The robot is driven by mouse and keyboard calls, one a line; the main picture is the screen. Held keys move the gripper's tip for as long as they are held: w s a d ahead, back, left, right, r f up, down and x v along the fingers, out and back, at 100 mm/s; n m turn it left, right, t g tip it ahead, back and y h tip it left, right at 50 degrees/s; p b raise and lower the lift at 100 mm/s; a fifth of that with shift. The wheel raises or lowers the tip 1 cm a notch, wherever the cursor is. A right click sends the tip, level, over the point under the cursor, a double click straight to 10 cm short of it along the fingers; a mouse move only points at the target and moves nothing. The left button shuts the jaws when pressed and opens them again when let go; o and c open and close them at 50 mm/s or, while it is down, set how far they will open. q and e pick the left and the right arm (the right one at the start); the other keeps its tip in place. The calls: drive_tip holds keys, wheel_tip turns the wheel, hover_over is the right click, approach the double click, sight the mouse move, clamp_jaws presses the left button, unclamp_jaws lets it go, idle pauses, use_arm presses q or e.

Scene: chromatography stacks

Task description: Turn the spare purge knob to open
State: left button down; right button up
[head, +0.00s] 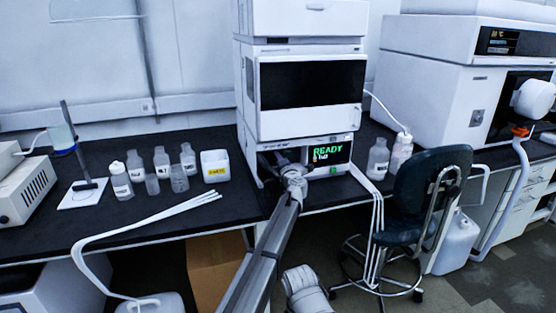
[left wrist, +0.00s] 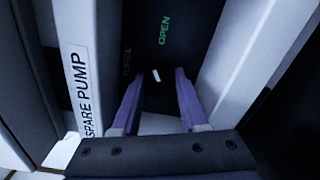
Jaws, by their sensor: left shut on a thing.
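My left gripper (head: 280,158) reaches into the dark recess at the left of the bottom module of the chromatography stack (head: 310,122). In the left wrist view its two purple fingers (left wrist: 157,78) stand on either side of the dark spare purge knob (left wrist: 156,88) and are shut on it. A short white mark on the knob is slightly tilted. A green OPEN label (left wrist: 165,31) is above it, and a dim label, hard to read, is at its upper left. A SPARE PUMP label (left wrist: 84,95) is on the left panel.
A lit READY display (head: 328,152) is just right of the gripper. Several bottles (head: 161,161) and a white tub (head: 215,165) stand on the bench to the left. White tubes (head: 150,220) lie over the bench edge. A dark chair (head: 425,190) stands at the right.

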use_arm(q)
drive_tip(key=m, duration=0.5)
drive_tip(key=shift+r+m, duration=0.1)
drive_tip(key=shift+m, duration=0.3)
use_arm(e)
drive_tip(key=shift+r, duration=0.1)
use_arm(q)
drive_tip(key=shift+m, duration=0.3)
drive_tip(key=shift+c, duration=2.2)
unclamp_jaws()
drive_tip(key=shift+s, duration=0.1)
